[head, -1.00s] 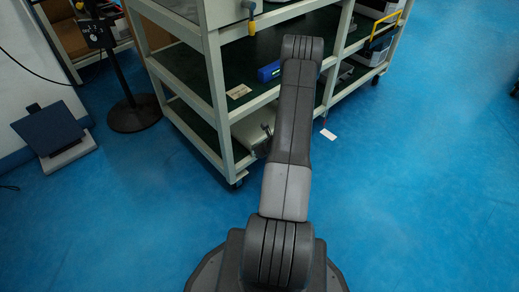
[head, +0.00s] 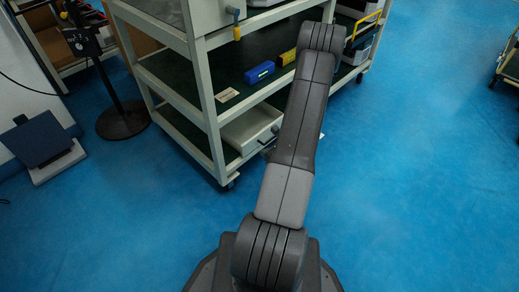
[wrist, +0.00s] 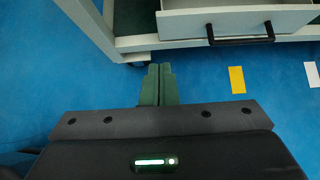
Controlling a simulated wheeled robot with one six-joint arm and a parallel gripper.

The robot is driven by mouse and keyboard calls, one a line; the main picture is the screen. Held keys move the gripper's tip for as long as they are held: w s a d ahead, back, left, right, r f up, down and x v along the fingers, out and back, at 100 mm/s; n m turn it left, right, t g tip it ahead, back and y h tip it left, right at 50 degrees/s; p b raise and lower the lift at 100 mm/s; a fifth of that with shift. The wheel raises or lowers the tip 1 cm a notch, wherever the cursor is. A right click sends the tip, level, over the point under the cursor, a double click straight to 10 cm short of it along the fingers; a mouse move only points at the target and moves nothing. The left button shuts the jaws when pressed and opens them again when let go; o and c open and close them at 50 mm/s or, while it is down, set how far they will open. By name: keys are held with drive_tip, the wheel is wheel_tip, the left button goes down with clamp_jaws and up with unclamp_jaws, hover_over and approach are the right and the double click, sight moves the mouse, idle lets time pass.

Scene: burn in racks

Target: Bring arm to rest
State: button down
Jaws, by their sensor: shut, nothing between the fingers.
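My arm (head: 297,130) reaches up and slightly right in the head view, in front of a shelved rack (head: 205,110). The end of the arm is hidden there. In the wrist view my gripper (wrist: 158,72) shows two green fingers pressed together, with nothing between them. The fingers point toward the rack's lower frame (wrist: 135,42) and appear over the blue floor. An open drawer (wrist: 240,20) with a black handle is just beyond, to the right of the fingers. The gripper looks apart from the rack and the drawer.
On the rack are a blue box (head: 259,73) and a yellow one (head: 288,57). A black stand (head: 122,118) and a tilted dark panel (head: 37,140) are at left. Yellow (wrist: 237,79) and white (wrist: 312,74) floor marks lie right of the fingers.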

sight(243, 147)
drive_tip(key=shift+s+d+r, duration=0.1)
drive_tip(key=shift+s+d, duration=0.05)
drive_tip(key=x, duration=0.4)
drive_tip(key=r+b+x, duration=0.1)
drive_tip(key=x, duration=0.3)
drive_tip(key=a+b+x, duration=0.1)
drive_tip(key=x, duration=0.3)
drive_tip(key=shift+w+r, duration=0.2)
drive_tip(key=shift+w, duration=0.15)
drive_tip(key=shift+w+a, duration=0.55)
